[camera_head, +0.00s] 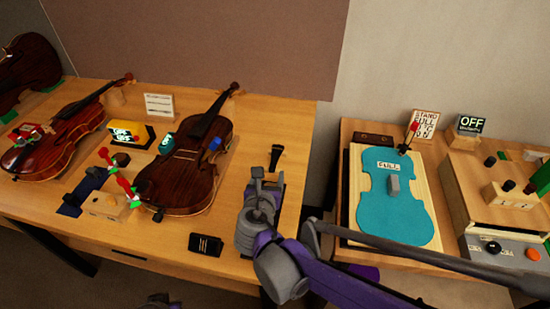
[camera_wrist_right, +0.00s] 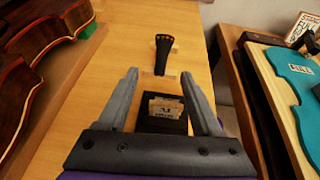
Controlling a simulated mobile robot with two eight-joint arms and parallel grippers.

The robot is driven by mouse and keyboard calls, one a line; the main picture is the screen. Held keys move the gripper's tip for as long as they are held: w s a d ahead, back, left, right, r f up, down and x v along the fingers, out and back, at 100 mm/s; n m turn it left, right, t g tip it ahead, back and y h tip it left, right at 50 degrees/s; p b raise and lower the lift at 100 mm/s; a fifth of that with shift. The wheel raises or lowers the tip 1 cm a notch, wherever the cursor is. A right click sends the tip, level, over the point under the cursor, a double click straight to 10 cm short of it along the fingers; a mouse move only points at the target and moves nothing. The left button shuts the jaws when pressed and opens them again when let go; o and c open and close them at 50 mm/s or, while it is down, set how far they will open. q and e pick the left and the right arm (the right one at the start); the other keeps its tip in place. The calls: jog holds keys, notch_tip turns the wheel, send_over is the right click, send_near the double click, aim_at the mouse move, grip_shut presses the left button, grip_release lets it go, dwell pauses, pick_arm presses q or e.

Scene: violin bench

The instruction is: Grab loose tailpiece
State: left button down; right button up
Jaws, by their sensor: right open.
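The loose tailpiece (camera_head: 275,157) is a small black wedge lying flat on the wooden bench, right of the middle violin. In the right wrist view the tailpiece (camera_wrist_right: 163,52) lies just beyond the fingertips, its wide end away from me. My right gripper (camera_head: 268,182) is open, above the bench and on the near side of the tailpiece, not touching it. In the right wrist view my gripper (camera_wrist_right: 159,72) has its two grey fingers spread, with a dark block bearing a tan label (camera_wrist_right: 165,108) seen between them. A small dark grey part at the head view's bottom edge may be my left gripper.
The middle violin (camera_head: 185,165) lies left of my right gripper. A black card (camera_head: 206,244) lies near the front edge. A gap separates the bench from the right table, which holds a teal violin-shaped plate (camera_head: 395,205).

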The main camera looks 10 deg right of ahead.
aim_at(273, 165)
jog(key=x, duration=0.6)
jog(key=shift+s+d+f+b, duration=0.1)
jog(key=shift+d+f+b, duration=0.05)
jog(key=shift+b, duration=0.15)
grip_shut()
